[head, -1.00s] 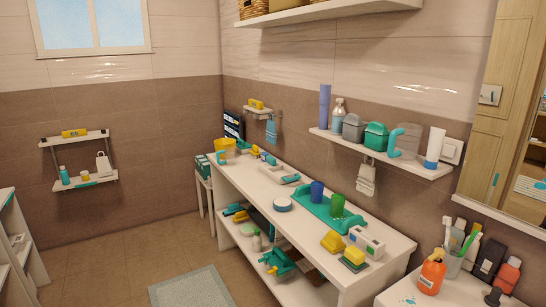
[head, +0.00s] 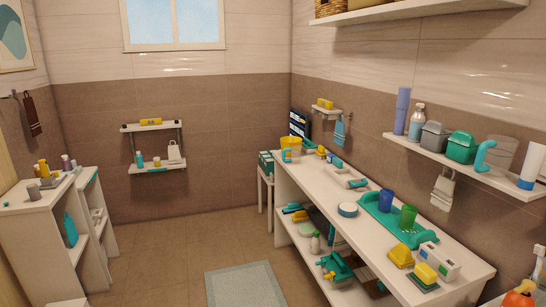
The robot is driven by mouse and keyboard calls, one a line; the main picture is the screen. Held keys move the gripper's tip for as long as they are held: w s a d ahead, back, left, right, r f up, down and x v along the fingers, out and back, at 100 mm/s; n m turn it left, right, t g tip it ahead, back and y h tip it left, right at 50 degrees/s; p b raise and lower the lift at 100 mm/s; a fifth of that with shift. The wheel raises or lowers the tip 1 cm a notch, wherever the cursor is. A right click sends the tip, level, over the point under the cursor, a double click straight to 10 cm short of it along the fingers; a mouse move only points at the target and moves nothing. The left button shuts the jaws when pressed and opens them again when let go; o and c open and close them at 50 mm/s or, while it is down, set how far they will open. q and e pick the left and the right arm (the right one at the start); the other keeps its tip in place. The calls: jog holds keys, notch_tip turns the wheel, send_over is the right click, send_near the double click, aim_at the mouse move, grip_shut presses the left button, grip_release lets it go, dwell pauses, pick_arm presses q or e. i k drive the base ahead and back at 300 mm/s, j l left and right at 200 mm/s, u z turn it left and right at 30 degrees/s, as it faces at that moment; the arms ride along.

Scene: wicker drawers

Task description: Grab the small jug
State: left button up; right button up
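No gripper of mine shows in the head view. Several vessels could be the small jug, and I cannot tell which one it is. A translucent grey vessel (head: 504,153) with a teal curved handle stands on the right wall shelf. A yellow bucket-like vessel (head: 292,146) stands at the far end of the long white bench, with a small teal item at its side. A small white container (head: 174,152) stands on the lower board of the far wall rack.
The long white bench (head: 340,207) runs along the right wall, with items on its lower shelf. A white cabinet (head: 45,235) with bottles on top stands at the left. A pale mat (head: 245,284) lies on the floor.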

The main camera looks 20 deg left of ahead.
aim_at(296, 151)
jog(key=u, duration=0.4)
jog(key=i+j, duration=0.15)
jog(key=i, duration=0.3)
jog(key=i+j, duration=0.2)
jog(key=i, duration=0.25)
